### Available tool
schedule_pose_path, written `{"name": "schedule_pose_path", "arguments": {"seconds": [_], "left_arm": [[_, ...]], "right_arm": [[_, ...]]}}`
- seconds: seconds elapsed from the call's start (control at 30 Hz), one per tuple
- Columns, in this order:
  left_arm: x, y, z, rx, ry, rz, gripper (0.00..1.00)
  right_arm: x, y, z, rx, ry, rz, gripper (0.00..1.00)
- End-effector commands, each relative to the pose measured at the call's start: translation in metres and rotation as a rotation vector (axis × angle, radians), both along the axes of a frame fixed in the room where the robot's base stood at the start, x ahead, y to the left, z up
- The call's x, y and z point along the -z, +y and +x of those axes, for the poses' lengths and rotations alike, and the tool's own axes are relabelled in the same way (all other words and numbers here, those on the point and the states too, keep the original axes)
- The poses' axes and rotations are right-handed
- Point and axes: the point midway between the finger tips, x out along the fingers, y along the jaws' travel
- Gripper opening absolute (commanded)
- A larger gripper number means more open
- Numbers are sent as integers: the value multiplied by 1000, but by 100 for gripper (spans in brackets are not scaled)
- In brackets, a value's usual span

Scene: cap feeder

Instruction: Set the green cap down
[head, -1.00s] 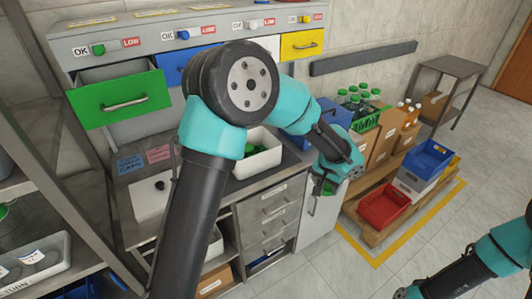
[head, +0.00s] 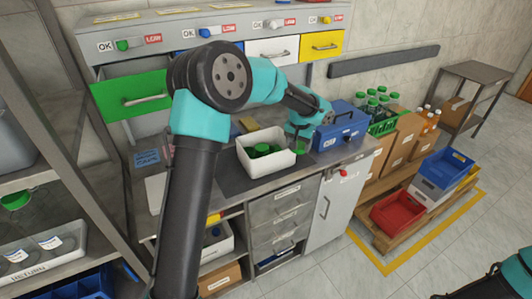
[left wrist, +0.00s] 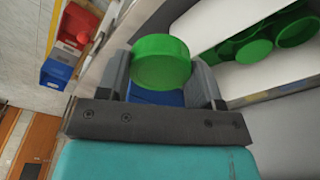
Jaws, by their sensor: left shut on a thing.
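A green cap (left wrist: 162,62) is held between the two fingers of my left gripper (left wrist: 163,82) in the left wrist view. In the head view the left gripper (head: 302,137) is over the workbench, just right of the white bin, and the cap (head: 301,147) shows small and partly hidden beneath it. The white bin (head: 284,162) has green caps (head: 262,149) in it. In the left wrist view the bin's caps (left wrist: 250,52) lie to the upper right of the held cap. My right gripper is outside the pictures.
A blue toolbox (head: 342,130) stands on the bench right beside the left gripper. A green drawer (head: 130,105) at the back left is pulled out. A red crate (head: 397,212) sits on the pallet at right. A dark mat (head: 232,182) is bare in front of the bin.

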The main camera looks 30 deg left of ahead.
Motion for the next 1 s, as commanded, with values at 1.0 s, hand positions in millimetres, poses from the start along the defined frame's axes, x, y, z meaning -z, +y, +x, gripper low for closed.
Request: {"name": "schedule_pose_path", "arguments": {"seconds": [1.0], "left_arm": [[-13, 138, 1, -189, 8, -3, 38]], "right_arm": [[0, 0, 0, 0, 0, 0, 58]]}}
